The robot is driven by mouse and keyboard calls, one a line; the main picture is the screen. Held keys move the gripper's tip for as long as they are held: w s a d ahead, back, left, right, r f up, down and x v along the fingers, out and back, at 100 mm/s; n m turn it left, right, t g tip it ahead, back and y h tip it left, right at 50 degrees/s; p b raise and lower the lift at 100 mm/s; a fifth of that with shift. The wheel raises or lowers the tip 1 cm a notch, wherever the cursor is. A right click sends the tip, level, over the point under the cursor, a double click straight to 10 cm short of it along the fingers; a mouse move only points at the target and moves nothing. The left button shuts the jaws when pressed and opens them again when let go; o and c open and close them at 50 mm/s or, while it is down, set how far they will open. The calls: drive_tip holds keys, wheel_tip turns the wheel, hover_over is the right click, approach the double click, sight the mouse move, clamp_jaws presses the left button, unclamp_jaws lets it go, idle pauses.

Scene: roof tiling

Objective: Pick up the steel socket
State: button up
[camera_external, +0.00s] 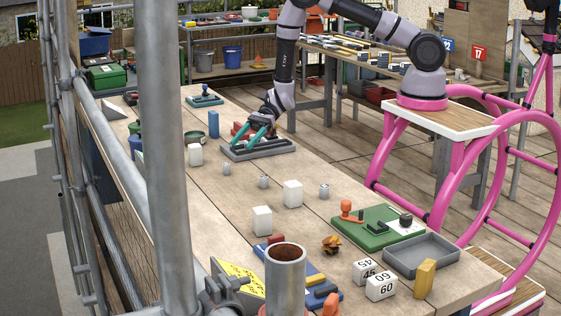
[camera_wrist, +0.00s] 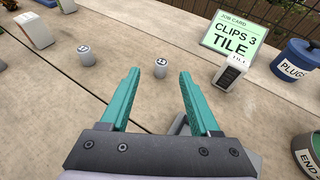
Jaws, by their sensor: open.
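Several small grey metal cylinders stand on the wooden bench, and I cannot tell which is the steel socket. In the external view, one stands at the left (camera_external: 226,168), one near the middle (camera_external: 263,181) and one further right (camera_external: 324,191). In the wrist view, two short grey cylinders with dark marks on top stand upright, one at the left (camera_wrist: 84,56) and one at the centre (camera_wrist: 160,68). My gripper (camera_wrist: 158,75) has its teal fingers apart and empty. The centre cylinder appears in line with the gap, beyond the fingertips. In the external view my gripper (camera_external: 255,134) is above the grey tray.
The grey slotted tray (camera_external: 262,151) lies under my gripper. A job card (camera_wrist: 235,38), a white-labelled block (camera_wrist: 228,76), a blue plugs pot (camera_wrist: 298,54) and a green tin (camera_wrist: 308,150) stand to the right in the wrist view. White blocks (camera_external: 292,194) stand mid-bench.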

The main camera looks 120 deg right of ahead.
sight(227, 174)
drive_tip(key=shift+d+f, duration=0.3)
drive_tip(key=shift+f, duration=0.4)
drive_tip(key=shift+w+a+f+m, duration=0.1)
drive_tip(key=shift+w+f+m, duration=0.1)
drive_tip(key=shift+f+m, duration=0.1)
drive_tip(key=shift+h, duration=0.3)
drive_tip(key=x, duration=0.4)
drive_tip(key=shift+w, duration=0.2)
drive_tip(key=shift+a+x, duration=0.25)
drive_tip(key=shift+x, duration=2.55)
drive_tip(key=shift+s+f, duration=0.1)
drive_tip(key=shift+s, duration=0.1)
clamp_jaws()
